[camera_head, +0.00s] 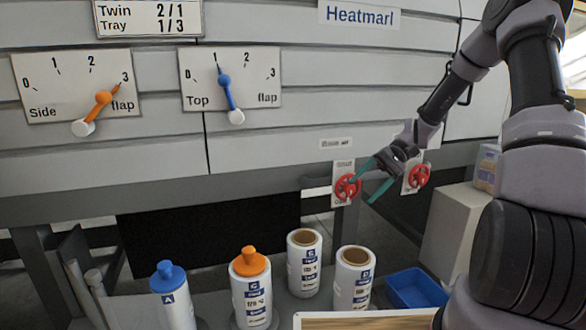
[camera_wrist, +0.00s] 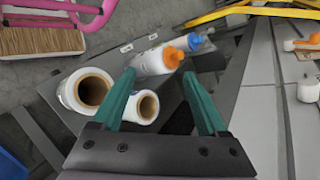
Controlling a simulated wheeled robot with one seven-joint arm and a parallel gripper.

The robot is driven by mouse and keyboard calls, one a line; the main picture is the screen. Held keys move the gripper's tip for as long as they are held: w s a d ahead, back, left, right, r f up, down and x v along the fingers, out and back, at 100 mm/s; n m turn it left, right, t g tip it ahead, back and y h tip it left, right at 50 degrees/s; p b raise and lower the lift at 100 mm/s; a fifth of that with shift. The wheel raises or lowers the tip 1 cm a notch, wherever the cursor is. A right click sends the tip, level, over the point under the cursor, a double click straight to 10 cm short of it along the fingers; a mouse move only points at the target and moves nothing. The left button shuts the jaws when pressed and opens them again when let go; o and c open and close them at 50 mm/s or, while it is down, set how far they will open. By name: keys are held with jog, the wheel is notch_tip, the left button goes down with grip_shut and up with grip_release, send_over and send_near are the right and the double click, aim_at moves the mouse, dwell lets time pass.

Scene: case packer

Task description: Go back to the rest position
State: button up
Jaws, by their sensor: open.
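My gripper (camera_head: 368,180) is open, with two green fingers, and it shows large in the wrist view (camera_wrist: 165,98). Nothing is between its fingers. My arm comes in from the right side of the head view.
Below stand a blue-capped bottle (camera_head: 173,298), an orange-capped bottle (camera_head: 251,290) and two open rolls (camera_head: 304,265) (camera_head: 353,282). A blue bin (camera_head: 416,288) is to their right, near a grey box (camera_head: 455,235). Side flap dial (camera_head: 78,85) and top flap dial (camera_head: 230,78) are on the panel.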

jog(key=s+d+r+m+t+h, duration=0.1)
jog(key=s+r+t+h, duration=0.3)
jog(key=s+r, duration=0.5)
jog(key=s+d+r+m+t+h, duration=0.1)
jog(key=s+d+r+t+h, duration=0.2)
jog(key=s+r+t, duration=0.5)
notch_tip(320, 180, up, 7)
jog(key=shift+s+d+f+m+t+h, duration=0.15)
jog(key=shift+s+d+m+t+h, duration=0.25)
jog(key=shift+s, duration=0.35)
jog(key=shift+d, duration=0.1)
